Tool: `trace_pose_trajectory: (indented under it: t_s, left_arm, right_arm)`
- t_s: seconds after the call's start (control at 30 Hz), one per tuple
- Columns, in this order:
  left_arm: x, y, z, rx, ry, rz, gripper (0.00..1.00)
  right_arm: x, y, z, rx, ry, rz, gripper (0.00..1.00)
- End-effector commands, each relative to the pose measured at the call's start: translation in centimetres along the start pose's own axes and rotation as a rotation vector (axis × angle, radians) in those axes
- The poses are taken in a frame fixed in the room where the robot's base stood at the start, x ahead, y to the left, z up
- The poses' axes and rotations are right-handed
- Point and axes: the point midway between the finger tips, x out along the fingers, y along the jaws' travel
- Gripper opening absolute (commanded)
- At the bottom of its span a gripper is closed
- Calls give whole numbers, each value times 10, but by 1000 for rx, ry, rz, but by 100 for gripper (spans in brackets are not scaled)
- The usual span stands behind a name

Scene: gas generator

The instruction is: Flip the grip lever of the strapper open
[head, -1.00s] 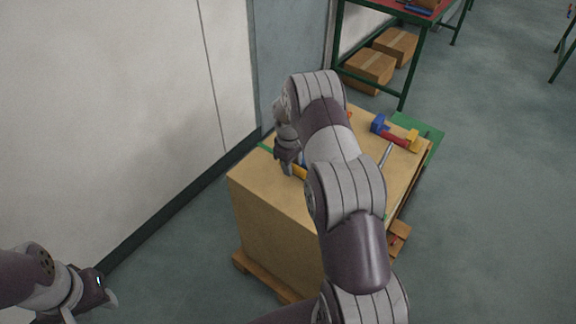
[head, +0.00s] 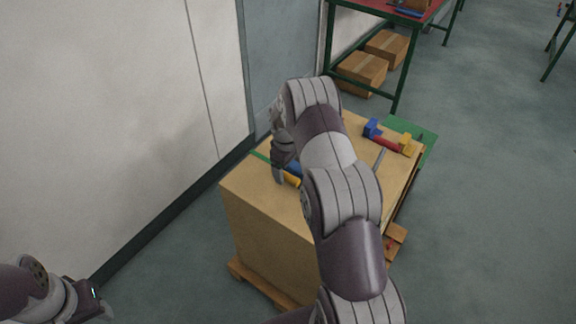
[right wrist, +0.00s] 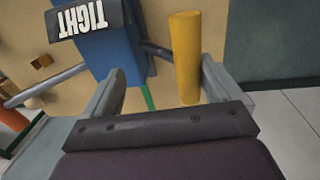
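The strapper lies on top of the cardboard box (head: 262,228). In the head view its blue part (head: 293,169) and yellow bar (head: 291,181) show beside my right gripper (head: 279,172), while my arm hides the rest. In the right wrist view the blue body (right wrist: 110,55) carries a "TIGHT" label. The upright yellow bar (right wrist: 186,58) shows between the two spread fingers of my right gripper (right wrist: 160,88), nearer the right finger. I cannot tell whether it touches. My left gripper (head: 95,299) is at the lower left, away from the box; its fingers are unclear.
A blue, red and yellow tool (head: 387,142) lies at the box's far right corner. A green strap (head: 262,156) crosses the box top. The box stands on a wooden pallet (head: 262,288) near the wall (head: 110,110). A green-framed red table (head: 388,8) stands behind.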

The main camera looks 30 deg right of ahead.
Motion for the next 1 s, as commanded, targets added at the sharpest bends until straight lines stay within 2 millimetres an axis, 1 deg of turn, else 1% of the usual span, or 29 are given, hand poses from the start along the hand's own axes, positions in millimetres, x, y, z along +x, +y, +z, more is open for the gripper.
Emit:
trace_pose_trajectory:
  t_s: [0.57,0.67,0.77,1.0]
  left_arm:
    - [0,0,0,0,0,0,40]
    - [2,0,0,0,0,0,40]
    - [6,0,1,0,0,0,40]
    - [18,0,2,0,0,0,40]
  right_arm:
    - [1,-2,0,0,-2,-3,86]
    - [-3,-1,0,0,-1,-3,86]
    - [-19,-1,-1,1,1,-1,86]
    - [-85,-1,-1,0,3,2,86]
